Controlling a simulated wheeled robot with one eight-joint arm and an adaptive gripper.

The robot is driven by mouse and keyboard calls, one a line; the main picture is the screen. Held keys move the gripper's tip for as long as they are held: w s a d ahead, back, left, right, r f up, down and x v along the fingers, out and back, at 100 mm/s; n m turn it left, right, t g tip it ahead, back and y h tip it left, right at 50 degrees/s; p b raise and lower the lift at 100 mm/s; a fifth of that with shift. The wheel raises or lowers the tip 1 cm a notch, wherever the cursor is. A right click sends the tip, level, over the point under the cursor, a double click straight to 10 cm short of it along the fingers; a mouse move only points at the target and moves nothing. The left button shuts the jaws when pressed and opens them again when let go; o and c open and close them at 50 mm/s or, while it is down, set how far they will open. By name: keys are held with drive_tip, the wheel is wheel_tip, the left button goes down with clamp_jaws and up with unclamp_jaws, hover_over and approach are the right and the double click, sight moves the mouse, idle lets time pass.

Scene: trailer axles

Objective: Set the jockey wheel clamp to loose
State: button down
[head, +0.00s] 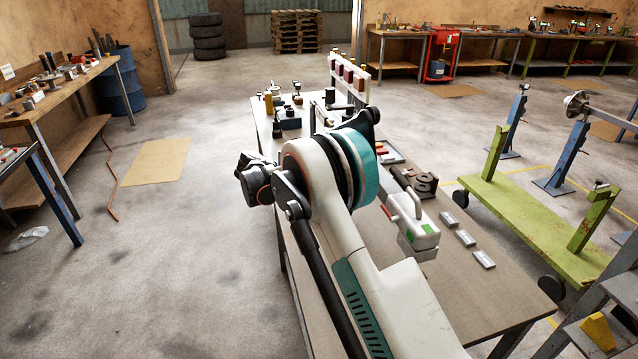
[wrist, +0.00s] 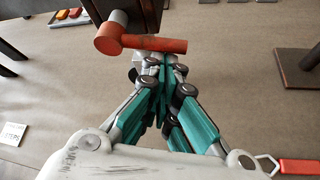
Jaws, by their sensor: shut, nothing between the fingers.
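An orange-red lever (wrist: 155,43) with a thick rounded end at its left shows at the top of the wrist view. It lies across the front of a dark brown block (wrist: 142,14); I take it to be the clamp's handle. My gripper (wrist: 158,64) is shut and empty, its teal and grey fingers together just below the middle of the lever. I cannot tell whether the tips touch it. A pale metal piece partly shows beside the tips. In the head view my own arm hides the gripper and the lever.
The workbench (head: 450,286) carries a white case with green patches (head: 413,228) and several small grey plates. In the wrist view, a dark flat plate (wrist: 299,68) lies right, a small tray (wrist: 70,20) upper left. A green wheeled frame (head: 530,222) stands right of the bench.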

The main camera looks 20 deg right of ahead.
drive_tip(key=shift+s+r, duration=0.15)
drive_tip(key=shift+r, duration=0.25)
drive_tip(key=shift+f, duration=0.1)
idle(0.5)
wheel_tip(320, 180, down, 5)
drive_tip(key=b, duration=0.3)
drive_tip(key=w+r+p+v, duration=0.1)
drive_tip(key=w+p+v, duration=0.1)
drive_tip(key=v, duration=0.9)
drive_tip(key=shift+p, duration=0.9)
